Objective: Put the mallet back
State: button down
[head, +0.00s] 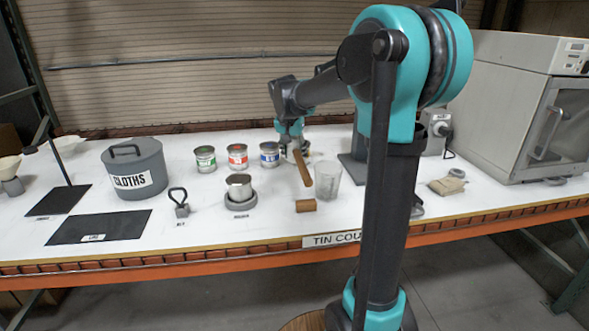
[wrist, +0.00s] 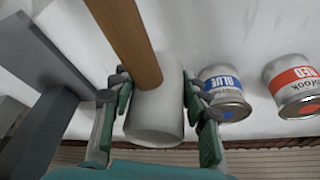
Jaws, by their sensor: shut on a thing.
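The mallet has a brown wooden handle and a pale grey cylindrical head. In the wrist view the mallet head (wrist: 156,112) sits between both fingers of my gripper (wrist: 157,105), which is shut on it. The handle (wrist: 130,40) runs up and out of the picture there. The head is mostly hidden by my fingers in that view. Whether the mallet touches the counter is unclear.
Blue (head: 269,155), red (head: 238,157) and green (head: 205,159) tins stand left of the gripper. A metal cup (head: 239,188) and small wooden block (head: 306,205) are nearer the front. A dark stand (head: 354,168) is right. Black mats (head: 98,228) and a grey cloths pot (head: 135,170) are left.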

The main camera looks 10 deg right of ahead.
aim_at(295, 175)
jog(key=shift+f, duration=3)
jog(key=shift+f, duration=0.15)
jog(key=c, duration=0.8)
grip_release()
jog(key=v, duration=1.2)
jog(key=shift+s, duration=0.1)
